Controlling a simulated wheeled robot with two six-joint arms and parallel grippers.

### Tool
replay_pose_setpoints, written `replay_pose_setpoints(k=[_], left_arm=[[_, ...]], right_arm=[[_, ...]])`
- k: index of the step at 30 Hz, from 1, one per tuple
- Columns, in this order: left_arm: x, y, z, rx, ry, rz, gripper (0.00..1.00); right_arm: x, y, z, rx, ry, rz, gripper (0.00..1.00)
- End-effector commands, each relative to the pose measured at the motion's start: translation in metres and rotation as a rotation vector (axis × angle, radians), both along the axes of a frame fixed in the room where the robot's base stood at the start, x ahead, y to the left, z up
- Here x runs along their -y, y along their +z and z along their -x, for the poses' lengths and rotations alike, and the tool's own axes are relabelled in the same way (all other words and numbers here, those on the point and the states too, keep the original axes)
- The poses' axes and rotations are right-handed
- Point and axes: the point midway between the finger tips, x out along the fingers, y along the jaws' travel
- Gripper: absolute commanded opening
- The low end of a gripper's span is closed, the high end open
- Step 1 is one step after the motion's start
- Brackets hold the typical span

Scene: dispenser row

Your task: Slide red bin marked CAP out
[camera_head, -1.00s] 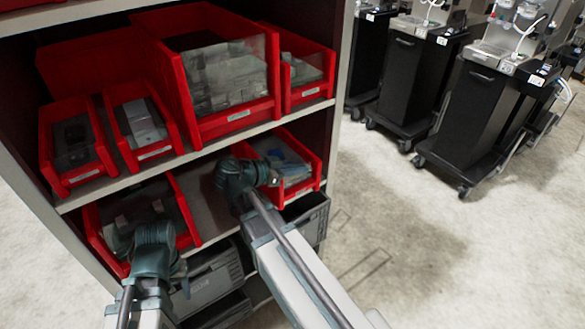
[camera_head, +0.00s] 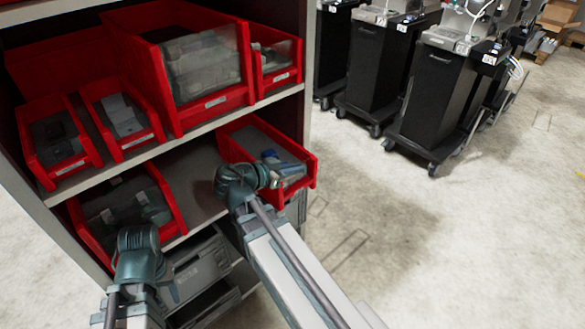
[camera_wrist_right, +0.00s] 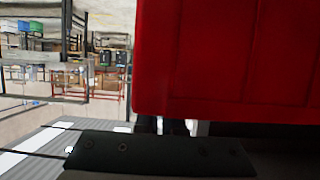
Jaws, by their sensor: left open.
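A red bin (camera_head: 298,190) stands at the right end of the lower shelf, holding blue and grey items. Its front sticks out past the shelf edge. No CAP label is readable. My right gripper (camera_head: 270,178) is at this bin's left front side; the wrist partly hides it. In the right wrist view a red panel (camera_wrist_right: 225,55) fills the upper right, close above a dark gripper part (camera_wrist_right: 160,157). Whether the jaws are closed on the bin cannot be seen. My left gripper (camera_head: 138,240) is open, in front of the lower left red bin (camera_head: 170,195), apart from the right one.
The upper shelf holds several red bins, among them a large one (camera_head: 205,75) with a clear front. Between the lower bins the shelf (camera_head: 190,165) is bare. Grey crates (camera_head: 195,265) sit below. Black carts (camera_head: 440,95) stand at the back right; the floor before them is clear.

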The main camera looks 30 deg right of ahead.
Motion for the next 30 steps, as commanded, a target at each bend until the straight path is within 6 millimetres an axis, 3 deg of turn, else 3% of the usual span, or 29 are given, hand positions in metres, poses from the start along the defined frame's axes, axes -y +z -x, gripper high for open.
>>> replay_pose_setpoints(k=[10,16,26,30], left_arm=[[0.000,0.000,0.000,0.000,0.000,0.000,0.50],[0.000,0.000,0.000,0.000,0.000,0.000,0.50],[0.000,0.001,0.000,0.000,0.000,0.000,0.50],[0.000,0.009,0.000,0.000,0.000,0.000,0.50]], right_arm=[[0.001,0.000,0.001,-0.001,-0.002,-0.001,0.00],[0.001,0.000,0.001,-0.001,-0.001,-0.001,0.39],[-0.001,0.001,0.001,-0.001,0.000,0.000,0.40],[-0.015,0.009,0.002,-0.001,0.004,0.000,0.40]])
